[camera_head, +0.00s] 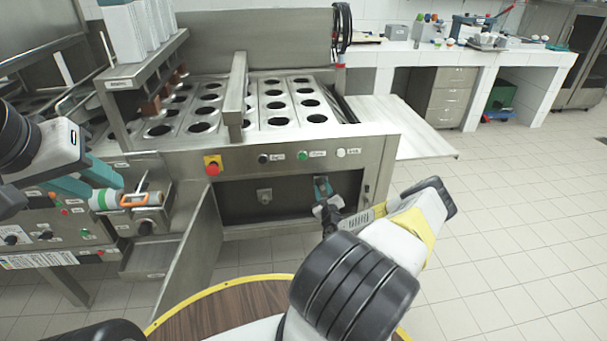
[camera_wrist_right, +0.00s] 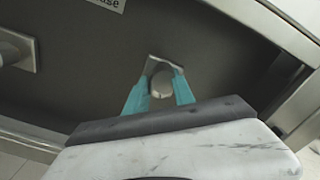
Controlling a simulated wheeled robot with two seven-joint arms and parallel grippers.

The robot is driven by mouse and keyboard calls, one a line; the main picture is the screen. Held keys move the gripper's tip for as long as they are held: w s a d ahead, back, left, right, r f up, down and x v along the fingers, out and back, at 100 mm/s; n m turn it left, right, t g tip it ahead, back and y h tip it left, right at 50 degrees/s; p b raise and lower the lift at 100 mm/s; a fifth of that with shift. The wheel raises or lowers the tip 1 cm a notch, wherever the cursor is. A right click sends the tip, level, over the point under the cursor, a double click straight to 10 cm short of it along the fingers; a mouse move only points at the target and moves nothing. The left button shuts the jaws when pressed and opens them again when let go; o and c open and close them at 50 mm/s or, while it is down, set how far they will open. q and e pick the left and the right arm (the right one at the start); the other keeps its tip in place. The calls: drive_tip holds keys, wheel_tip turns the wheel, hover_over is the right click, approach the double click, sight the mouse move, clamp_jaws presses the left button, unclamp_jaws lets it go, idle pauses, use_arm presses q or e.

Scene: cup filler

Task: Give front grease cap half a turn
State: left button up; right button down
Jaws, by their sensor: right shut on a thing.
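A grey round grease cap (camera_wrist_right: 162,84) sits between the two teal fingertips of my right gripper (camera_wrist_right: 160,90) in the right wrist view. The fingers are shut on its sides, and a metal piece shows just beyond it. In the head view my right gripper (camera_head: 322,188) reaches into the right part of the open dark compartment, and the cap there is hidden by it. A second metal fitting (camera_head: 264,196) is on the compartment's back wall to the left, with nothing touching it. My left gripper (camera_head: 92,178) has its teal fingers apart, in front of the control panel at the left.
The compartment's hinged door (camera_head: 192,245) hangs open at left. A white-green cylinder (camera_head: 106,199) with an orange part is close to my left fingers. The cup-filler top (camera_head: 275,122) has rows of holes.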

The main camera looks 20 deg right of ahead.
drive_tip(key=shift+s+f+m, duration=0.1)
drive_tip(key=shift+m, duration=1.9)
drive_tip(key=c, duration=1.1)
unclamp_jaws()
drive_tip(key=shift+o, duration=0.2)
drive_tip(key=v, duration=0.7)
drive_tip(key=shift+s, duration=0.35)
drive_tip(key=shift+a, duration=0.1)
